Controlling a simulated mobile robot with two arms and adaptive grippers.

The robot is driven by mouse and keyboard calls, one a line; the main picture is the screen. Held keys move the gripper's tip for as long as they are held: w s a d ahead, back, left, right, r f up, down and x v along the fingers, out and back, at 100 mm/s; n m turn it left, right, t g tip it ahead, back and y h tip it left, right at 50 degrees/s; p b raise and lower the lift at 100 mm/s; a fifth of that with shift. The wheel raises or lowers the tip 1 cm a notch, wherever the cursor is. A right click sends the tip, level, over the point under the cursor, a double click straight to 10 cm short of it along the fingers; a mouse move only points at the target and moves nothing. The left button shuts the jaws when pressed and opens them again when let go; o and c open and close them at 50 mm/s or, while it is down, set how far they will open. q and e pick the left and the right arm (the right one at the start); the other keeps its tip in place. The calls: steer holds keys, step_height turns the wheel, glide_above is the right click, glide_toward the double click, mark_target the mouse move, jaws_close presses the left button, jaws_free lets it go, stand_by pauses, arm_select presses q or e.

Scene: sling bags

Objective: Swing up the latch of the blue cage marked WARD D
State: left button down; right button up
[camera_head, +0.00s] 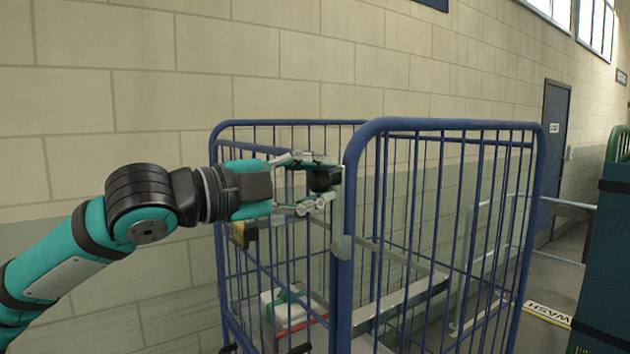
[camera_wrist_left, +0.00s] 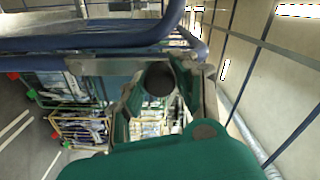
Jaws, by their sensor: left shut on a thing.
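The blue cage (camera_head: 358,150) stands in front of me, with blue tubes and bars and an open top. No WARD D marking can be read on it. The latch shows as a black grip (camera_head: 322,178) beside a grey metal part (camera_head: 338,215) at the cage's near corner post. My left gripper (camera_head: 308,184) reaches in from the left and is shut on the black grip. In the left wrist view the grip's round dark end (camera_wrist_left: 158,78) sits between my gripper's fingers (camera_wrist_left: 158,92). My right gripper is not in view.
A pale block wall (camera_head: 130,85) runs behind the cage. White and red items (camera_head: 292,312) lie low inside it. A dark green object (camera_head: 610,240) stands at the right edge. A floor strip reading WASH (camera_head: 548,313) and a door (camera_head: 556,125) lie farther right.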

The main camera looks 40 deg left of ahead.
arm_select(q)
steer(key=shift+f, duration=0.1)
steer(key=c, duration=1)
jaws_free()
steer(key=shift+s+d, duration=0.1)
